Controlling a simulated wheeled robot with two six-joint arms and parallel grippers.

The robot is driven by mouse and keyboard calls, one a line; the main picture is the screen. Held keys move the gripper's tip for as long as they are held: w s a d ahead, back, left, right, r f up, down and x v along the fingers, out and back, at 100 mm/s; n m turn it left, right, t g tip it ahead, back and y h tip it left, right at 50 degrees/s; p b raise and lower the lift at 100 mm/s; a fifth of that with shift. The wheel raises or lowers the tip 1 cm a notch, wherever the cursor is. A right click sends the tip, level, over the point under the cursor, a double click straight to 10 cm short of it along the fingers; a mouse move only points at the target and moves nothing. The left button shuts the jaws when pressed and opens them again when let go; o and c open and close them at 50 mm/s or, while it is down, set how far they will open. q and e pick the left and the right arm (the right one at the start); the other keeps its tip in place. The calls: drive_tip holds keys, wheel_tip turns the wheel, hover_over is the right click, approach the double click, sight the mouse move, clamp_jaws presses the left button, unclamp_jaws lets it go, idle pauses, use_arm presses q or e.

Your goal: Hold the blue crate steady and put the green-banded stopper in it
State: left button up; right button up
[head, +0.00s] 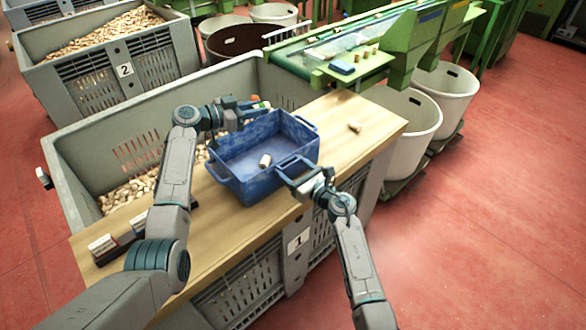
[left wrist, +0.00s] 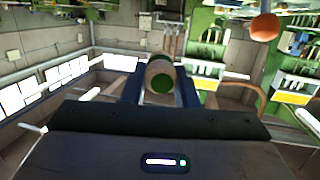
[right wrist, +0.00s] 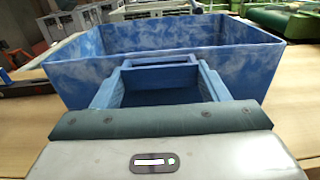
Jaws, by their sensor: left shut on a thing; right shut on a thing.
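The blue crate (head: 235,180) stands on the wooden board, with one pale stopper (head: 265,160) lying inside. My right gripper (head: 300,178) is shut on the crate's near handle; the handle also shows between its fingers in the right wrist view (right wrist: 160,63). My left gripper (head: 258,112) is above the crate's far left rim. It is shut on the green-banded stopper (head: 262,105), whose green end faces the camera in the left wrist view (left wrist: 159,84). The stopper is partly hidden by the fingers in the head view.
A loose stopper (head: 354,126) lies on the wooden board (head: 375,128) right of the crate. Small dark boxes with pale tops (head: 102,246) sit at the board's left end. A large grey bin (head: 120,140) of stoppers lies behind. A green machine (head: 415,45) stands at the back.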

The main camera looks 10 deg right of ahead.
use_arm(q)
wheel_tip(320, 180, down, 7)
drive_tip(key=s, duration=0.1)
drive_tip(key=shift+r, duration=0.15)
use_arm(e)
drive_tip(key=shift+s+a+r, duration=0.1)
drive_tip(key=shift+s+r, duration=0.25)
drive_tip(key=shift+r, duration=0.05)
use_arm(q)
drive_tip(key=o, duration=1)
use_arm(e)
drive_tip(key=shift+r, duration=0.15)
use_arm(q)
drive_tip(key=shift+a, duration=0.1)
use_arm(e)
drive_tip(key=shift+w, duration=0.15)
drive_tip(key=shift+w+d+f, duration=0.3)
drive_tip(key=shift+w+f, duration=0.05)
drive_tip(key=shift+f, duration=0.15)
drive_tip(key=shift+s+a, duration=0.2)
use_arm(q)
drive_tip(key=r+v, duration=0.2)
drive_tip(key=v, duration=1)
drive_tip(key=shift+w, duration=0.25)
use_arm(e)
drive_tip(key=shift+f, duration=0.1)
